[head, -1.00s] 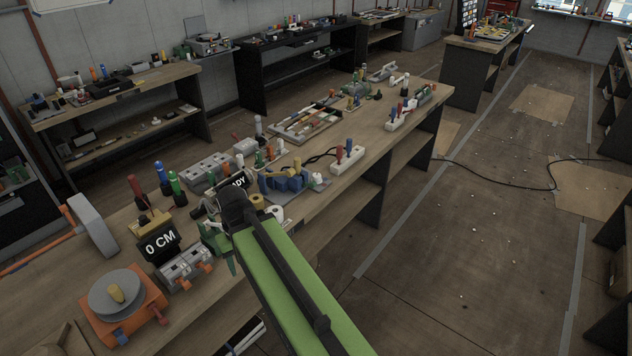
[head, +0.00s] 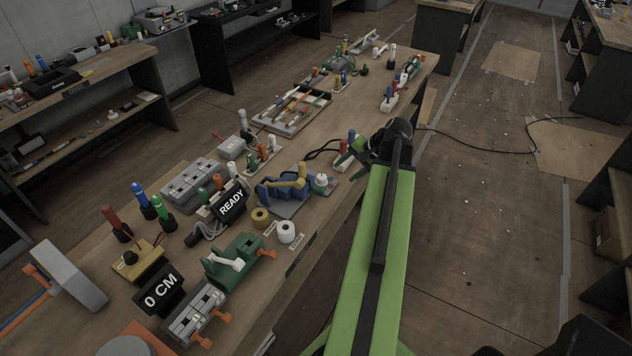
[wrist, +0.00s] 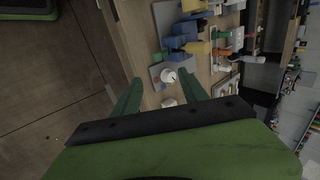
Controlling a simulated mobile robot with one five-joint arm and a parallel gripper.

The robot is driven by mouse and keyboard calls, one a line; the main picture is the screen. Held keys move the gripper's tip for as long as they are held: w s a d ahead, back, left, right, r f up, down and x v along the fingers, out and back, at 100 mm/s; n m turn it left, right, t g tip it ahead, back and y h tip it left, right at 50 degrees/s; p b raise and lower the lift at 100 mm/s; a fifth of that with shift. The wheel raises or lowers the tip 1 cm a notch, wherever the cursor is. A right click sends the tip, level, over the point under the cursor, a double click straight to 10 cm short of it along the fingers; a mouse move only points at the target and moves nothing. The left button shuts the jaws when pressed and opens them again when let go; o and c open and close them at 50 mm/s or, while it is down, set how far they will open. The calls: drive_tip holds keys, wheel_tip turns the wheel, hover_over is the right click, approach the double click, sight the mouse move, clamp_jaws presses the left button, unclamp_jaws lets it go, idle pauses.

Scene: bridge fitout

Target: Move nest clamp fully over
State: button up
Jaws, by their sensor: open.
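The blue nest (head: 268,192) with a yellow clamp arm (head: 290,181) sits on a grey plate near the front edge of the bench. In the wrist view the blue nest (wrist: 174,48) and yellow parts (wrist: 192,47) lie beyond the fingertips. I cannot tell how far over the clamp is. A white round knob (head: 321,180) stands at the nest's right; in the wrist view it (wrist: 170,75) appears between the fingertips. My gripper (head: 350,158) is open and empty, to the right of the nest near the bench edge. Its green fingers (wrist: 158,85) show spread in the wrist view.
A black READY sign (head: 231,203), a tan roll (head: 260,217), a white roll (head: 286,232) and a green vise-like fixture (head: 235,262) crowd the bench left of my arm. A red-and-blue-handled holder (head: 346,143) stands close by my gripper. Open floor (head: 480,230) lies right.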

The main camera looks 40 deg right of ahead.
sight(324, 188)
drive_tip(key=b+x, duration=0.4)
drive_tip(key=x, duration=0.1)
drive_tip(key=b+x, duration=0.9)
drive_tip(key=x, duration=0.2)
drive_tip(key=shift+s+d+f+b, duration=0.2)
drive_tip(key=shift+s+b, duration=0.15)
drive_tip(key=shift+w+a+f+b, duration=0.2)
drive_tip(key=shift+w+f+b, duration=0.25)
drive_tip(key=shift+w, duration=0.1)
drive_tip(key=shift+c, duration=0.4)
clamp_jaws()
drive_tip(key=shift+d, duration=0.1)
